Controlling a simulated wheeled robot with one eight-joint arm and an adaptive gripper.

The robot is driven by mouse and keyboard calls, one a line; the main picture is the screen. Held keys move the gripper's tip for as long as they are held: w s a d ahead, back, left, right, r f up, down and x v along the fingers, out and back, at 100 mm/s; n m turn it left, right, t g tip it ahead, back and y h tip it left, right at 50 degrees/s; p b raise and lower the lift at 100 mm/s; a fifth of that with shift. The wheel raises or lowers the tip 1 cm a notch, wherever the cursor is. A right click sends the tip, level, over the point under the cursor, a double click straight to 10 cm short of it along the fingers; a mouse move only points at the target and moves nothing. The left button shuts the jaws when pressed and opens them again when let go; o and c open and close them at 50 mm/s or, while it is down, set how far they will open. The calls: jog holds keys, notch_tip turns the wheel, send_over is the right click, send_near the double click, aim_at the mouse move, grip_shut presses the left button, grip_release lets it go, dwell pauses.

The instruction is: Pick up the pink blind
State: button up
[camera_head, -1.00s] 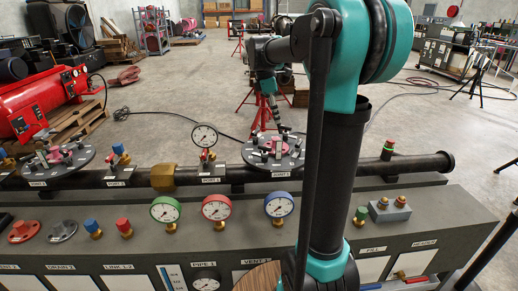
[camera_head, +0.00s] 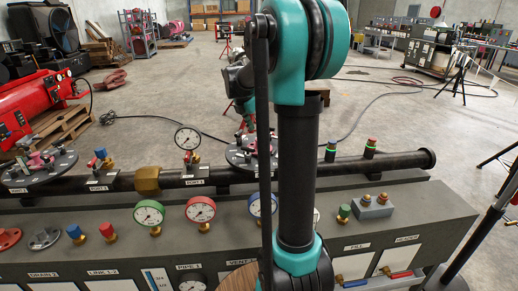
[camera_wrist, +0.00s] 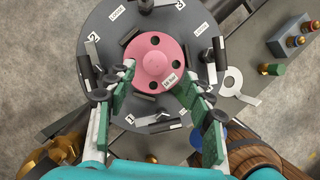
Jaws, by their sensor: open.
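The pink blind (camera_wrist: 158,62) is a round disc with dark holes and a small white label. It lies in the middle of a dark round flange plate (camera_wrist: 98,28) in the wrist view. My gripper (camera_wrist: 157,85) is open above the plate. Its two green-padded fingers reach up from below, one on each side of the blind's near part; I cannot tell whether they touch it. In the head view, the flange plate (camera_head: 266,162) is partly hidden behind my arm.
Clamps with dark knobs ring the blind. A similar flange plate (camera_head: 38,172) with pink on it stands at left. A pressure gauge (camera_head: 187,139) stands upright on the black pipe (camera_head: 400,163). Several more gauges and coloured caps line the bench (camera_head: 430,200).

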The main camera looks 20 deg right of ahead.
aim_at(259, 139)
jog(key=shift+w+a+x, duration=0.1)
jog(key=shift+a+x, duration=0.05)
jog(key=shift+x, duration=1.7)
jog(key=shift+w+a+x, duration=0.15)
jog(key=shift+x, duration=1.7)
grip_shut()
